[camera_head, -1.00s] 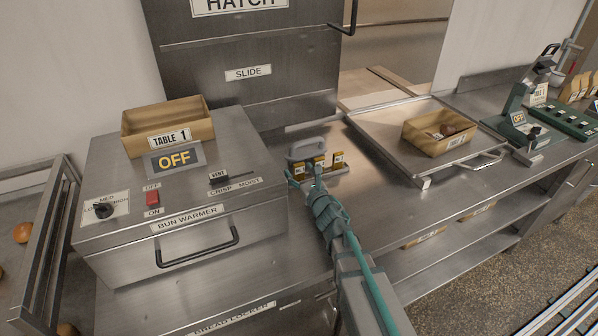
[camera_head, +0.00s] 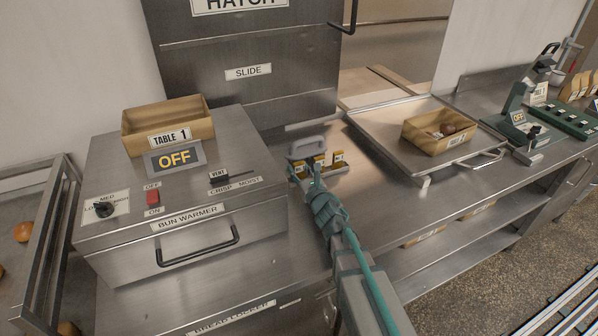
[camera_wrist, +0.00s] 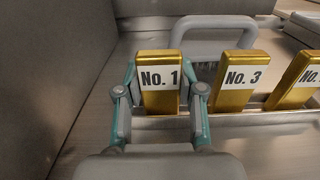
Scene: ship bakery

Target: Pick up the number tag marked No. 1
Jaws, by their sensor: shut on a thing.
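The gold number tag marked No. 1 (camera_wrist: 159,76) stands upright at the left end of a row in the wrist view. My gripper (camera_wrist: 160,97) has its two fingers on either side of this tag and is shut on it. The No. 3 tag (camera_wrist: 236,77) stands to its right, with another gold tag (camera_wrist: 298,80) at the right edge. The tags stand in a low metal holder (camera_wrist: 270,117). In the head view my gripper (camera_head: 304,174) is at the left end of the holder, and its fingers partly hide the No. 1 tag.
A grey-handled brush (camera_head: 307,147) lies just behind the tags. The bun warmer (camera_head: 200,225) stands close on the left, with a Table 1 box (camera_head: 168,122) on top. A metal tray (camera_head: 380,135) with a cardboard box (camera_head: 440,133) is to the right.

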